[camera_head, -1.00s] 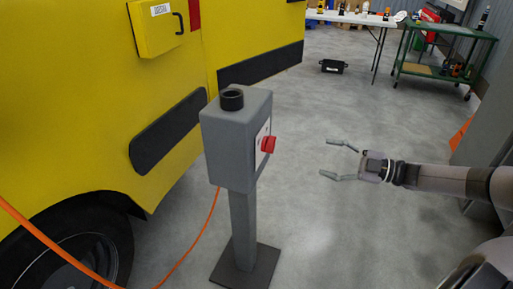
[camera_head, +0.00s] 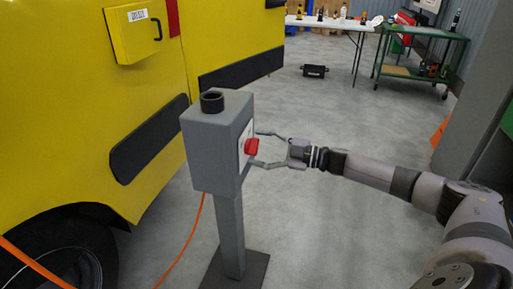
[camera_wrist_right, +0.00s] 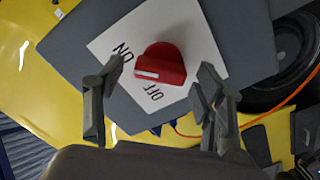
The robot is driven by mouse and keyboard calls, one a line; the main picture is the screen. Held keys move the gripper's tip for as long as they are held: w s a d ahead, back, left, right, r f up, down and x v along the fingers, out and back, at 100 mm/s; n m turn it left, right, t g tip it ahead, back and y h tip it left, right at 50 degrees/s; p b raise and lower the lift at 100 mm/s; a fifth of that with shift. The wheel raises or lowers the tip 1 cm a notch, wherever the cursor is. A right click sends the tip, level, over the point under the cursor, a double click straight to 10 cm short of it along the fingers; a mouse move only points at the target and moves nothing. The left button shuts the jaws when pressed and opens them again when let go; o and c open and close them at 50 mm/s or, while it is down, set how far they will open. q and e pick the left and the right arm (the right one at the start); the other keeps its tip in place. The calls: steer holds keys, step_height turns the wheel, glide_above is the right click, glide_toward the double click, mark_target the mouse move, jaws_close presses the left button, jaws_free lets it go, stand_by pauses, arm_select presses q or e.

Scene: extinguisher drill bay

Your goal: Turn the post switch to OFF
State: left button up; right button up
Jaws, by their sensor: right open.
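The post switch is a grey box (camera_head: 212,152) on a grey post, with a red knob (camera_head: 251,146) on its right-hand face. In the right wrist view the red knob (camera_wrist_right: 165,60) sits on a white plate (camera_wrist_right: 194,38) marked ON and OFF. Its white mark points left, between ON at upper left and OFF below. My right gripper (camera_head: 254,148) is open, its fingers on either side of the knob. In the wrist view the right gripper (camera_wrist_right: 158,78) shows a gap between each finger and the knob. My left gripper is out of view.
A yellow vehicle (camera_head: 60,120) stands close on the left, with an orange hose (camera_head: 183,252) running near the post. A white table (camera_head: 330,22) and a green cart (camera_head: 420,78) stand at the back. The floor right of the post is clear.

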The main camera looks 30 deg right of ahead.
steer(key=shift+w+a, duration=0.4)
steer(key=shift+w, duration=0.1)
steer(key=shift+c, duration=0.5)
steer(key=c, duration=1.1)
